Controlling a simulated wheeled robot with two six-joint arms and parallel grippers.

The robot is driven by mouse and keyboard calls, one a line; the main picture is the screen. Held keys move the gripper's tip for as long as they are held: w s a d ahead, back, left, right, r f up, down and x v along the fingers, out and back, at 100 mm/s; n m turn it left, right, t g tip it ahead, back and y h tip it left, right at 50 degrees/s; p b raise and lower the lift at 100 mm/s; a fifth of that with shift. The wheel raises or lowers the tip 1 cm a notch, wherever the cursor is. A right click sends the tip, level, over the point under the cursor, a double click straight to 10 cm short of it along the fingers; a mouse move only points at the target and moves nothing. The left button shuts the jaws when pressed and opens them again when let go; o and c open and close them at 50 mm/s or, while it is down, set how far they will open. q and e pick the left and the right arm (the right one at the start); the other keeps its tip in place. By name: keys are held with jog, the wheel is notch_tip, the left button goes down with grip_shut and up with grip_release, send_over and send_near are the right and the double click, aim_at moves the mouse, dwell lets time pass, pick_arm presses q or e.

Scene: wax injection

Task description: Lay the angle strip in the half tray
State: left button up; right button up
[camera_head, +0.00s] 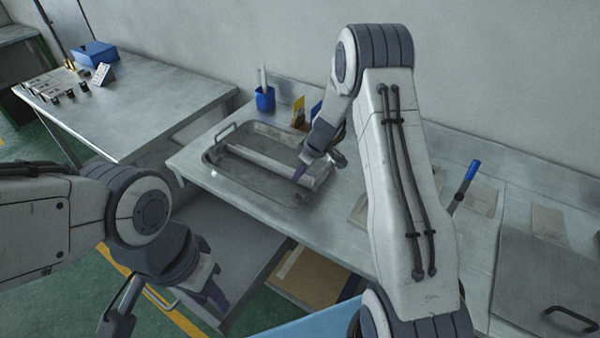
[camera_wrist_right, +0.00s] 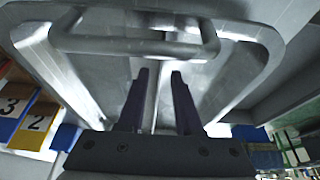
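The half tray (camera_head: 215,160) is a shallow metal tray with wire handles on the bench, and it also shows in the right wrist view (camera_wrist_right: 262,50). The long pale angle strip (camera_head: 262,160) lies lengthwise within the tray's outline. Whether it rests on the tray floor I cannot tell. My right gripper (camera_head: 300,174) points down at the strip's right part. In the right wrist view its two dark fingers (camera_wrist_right: 160,85) stand apart with a pale ridge between them; whether they grip it is unclear. My left gripper (camera_head: 217,294) hangs low at the front, away from the tray, its fingertips blurred together.
A blue cup (camera_head: 264,98) and yellow numbered bin (camera_head: 298,112) stand behind the tray. A blue-handled tool (camera_head: 470,172) is to the right. Another table (camera_head: 135,105) at left carries small parts and a blue box (camera_head: 95,53).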

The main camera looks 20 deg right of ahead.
jog(key=b+v, duration=0.1)
jog(key=v, duration=1.1)
jog(key=s+a+r+g, duration=0.1)
jog(key=s+a+r, duration=0.2)
jog(key=s+a, duration=0.6)
jog(key=s+a+r+g, duration=0.1)
jog(key=s+a+r, duration=0.2)
jog(key=s+a, duration=0.55)
jog(key=s+a+g+h, duration=0.1)
jog(key=s+a, duration=0.2)
jog(key=s, duration=1.2)
jog(key=shift+s+h, duration=0.35)
jog(key=shift+h, duration=0.05)
jog(key=shift+a, duration=0.15)
